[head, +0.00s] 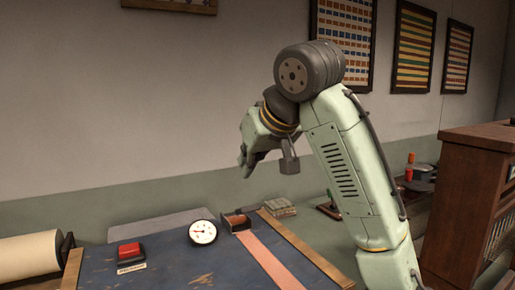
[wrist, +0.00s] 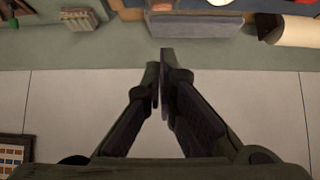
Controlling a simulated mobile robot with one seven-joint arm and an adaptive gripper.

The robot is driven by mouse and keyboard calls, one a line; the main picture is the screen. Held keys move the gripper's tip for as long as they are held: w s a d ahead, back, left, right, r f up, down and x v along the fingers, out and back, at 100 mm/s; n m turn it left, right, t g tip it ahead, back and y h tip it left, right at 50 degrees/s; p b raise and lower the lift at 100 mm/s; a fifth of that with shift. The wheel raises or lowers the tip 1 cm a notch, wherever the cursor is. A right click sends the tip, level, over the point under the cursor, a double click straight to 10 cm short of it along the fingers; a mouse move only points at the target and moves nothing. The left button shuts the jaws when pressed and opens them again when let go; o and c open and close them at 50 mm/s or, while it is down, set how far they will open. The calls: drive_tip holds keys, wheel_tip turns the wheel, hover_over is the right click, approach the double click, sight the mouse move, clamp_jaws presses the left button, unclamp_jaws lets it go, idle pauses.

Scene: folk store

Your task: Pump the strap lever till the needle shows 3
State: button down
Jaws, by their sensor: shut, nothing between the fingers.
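A round white dial (head: 203,232) stands on the blue-topped table (head: 165,265) in the head view; its dark needle is too small to read. Right of it is a small strap device (head: 237,221) with a reddish roll, and a pink strap (head: 268,258) runs from it toward the front edge. I cannot make out the lever clearly. My gripper (head: 246,168) is in the air above and behind the table, apart from the device. In the wrist view my gripper (wrist: 159,55) has its fingers together with nothing between them.
A red button (head: 129,250) on a dark base sits left of the dial. A paper roll (head: 28,257) lies at the far left. Wooden strips (head: 305,250) edge the table. A wooden cabinet (head: 475,195) stands at the right. A small stack (head: 281,207) lies behind the device.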

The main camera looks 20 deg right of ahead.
sight(248, 209)
drive_tip(key=x, duration=0.3)
drive_tip(key=shift+s+d+f+p, duration=0.1)
drive_tip(key=shift+f+p, duration=0.1)
drive_tip(key=shift+p, duration=0.1)
drive_tip(key=shift+s+d+f, duration=0.1)
drive_tip(key=shift+s+f, duration=0.55)
drive_tip(key=shift+f, duration=0.3)
drive_tip(key=shift+s+f, duration=0.25)
drive_tip(key=shift+f, duration=0.3)
drive_tip(key=shift+f, duration=0.15)
